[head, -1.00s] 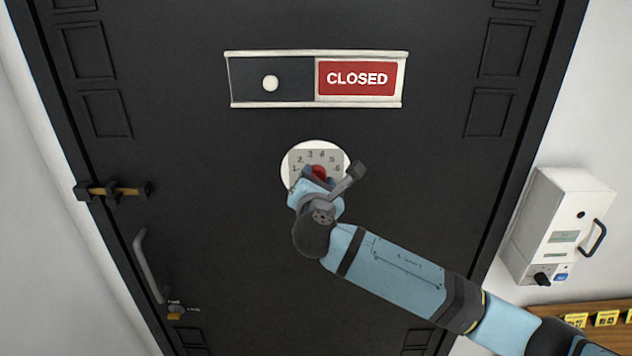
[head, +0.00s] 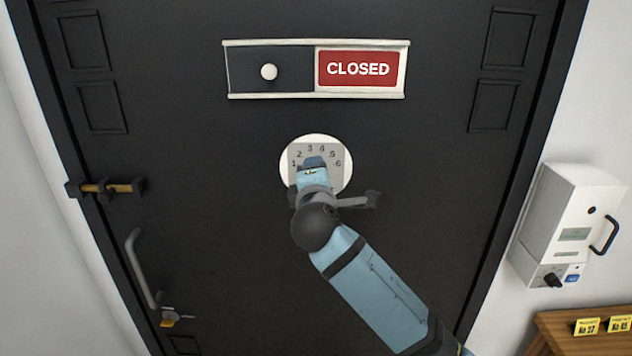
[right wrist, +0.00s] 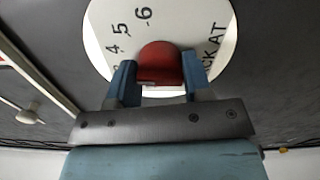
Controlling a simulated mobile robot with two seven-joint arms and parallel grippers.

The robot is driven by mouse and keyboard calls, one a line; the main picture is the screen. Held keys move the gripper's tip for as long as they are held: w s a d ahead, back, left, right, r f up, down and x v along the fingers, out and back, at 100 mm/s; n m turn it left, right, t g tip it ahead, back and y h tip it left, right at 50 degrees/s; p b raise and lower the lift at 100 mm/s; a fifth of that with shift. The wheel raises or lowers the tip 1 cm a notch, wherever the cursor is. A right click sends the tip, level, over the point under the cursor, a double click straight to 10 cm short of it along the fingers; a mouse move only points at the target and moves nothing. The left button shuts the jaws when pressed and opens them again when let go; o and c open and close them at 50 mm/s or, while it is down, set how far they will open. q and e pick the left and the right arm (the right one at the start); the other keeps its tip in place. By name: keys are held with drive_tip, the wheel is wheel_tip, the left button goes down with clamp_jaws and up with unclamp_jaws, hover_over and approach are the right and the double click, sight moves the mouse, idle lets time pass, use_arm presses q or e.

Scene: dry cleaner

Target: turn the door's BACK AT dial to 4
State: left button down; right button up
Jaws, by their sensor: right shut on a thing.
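The BACK AT dial plate (head: 345,163) is a white disc on the black door (head: 200,220), with numbers 1 to 6 arced over its upper part in the head view. My right gripper (head: 314,162) is in front of the plate's middle and hides the knob there. In the right wrist view, the red knob (right wrist: 160,62) sits between the two blue fingers of my right gripper (right wrist: 158,80), which is shut on it. The 4, 5, 6 and part of the words BACK AT show around it. I cannot tell which number the knob points at. My left gripper is not in view.
A CLOSED slider sign (head: 270,95) is above the dial. A bolt (head: 105,187) and a door handle (head: 141,268) are at the left. A white wall box (head: 570,210) and a wooden shelf (head: 555,330) with yellow tags are at the right.

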drive_tip(key=shift+f+m+b, duration=0.1)
drive_tip(key=shift+m+b, duration=0.2)
drive_tip(key=shift+m, duration=0.5)
drive_tip(key=o, duration=0.9)
drive_tip(key=shift+s, duration=0.1)
drive_tip(key=s+b, duration=0.2)
drive_tip(key=s, duration=1.1)
drive_tip(key=shift+s+b, duration=0.35)
drive_tip(key=shift+s, duration=0.05)
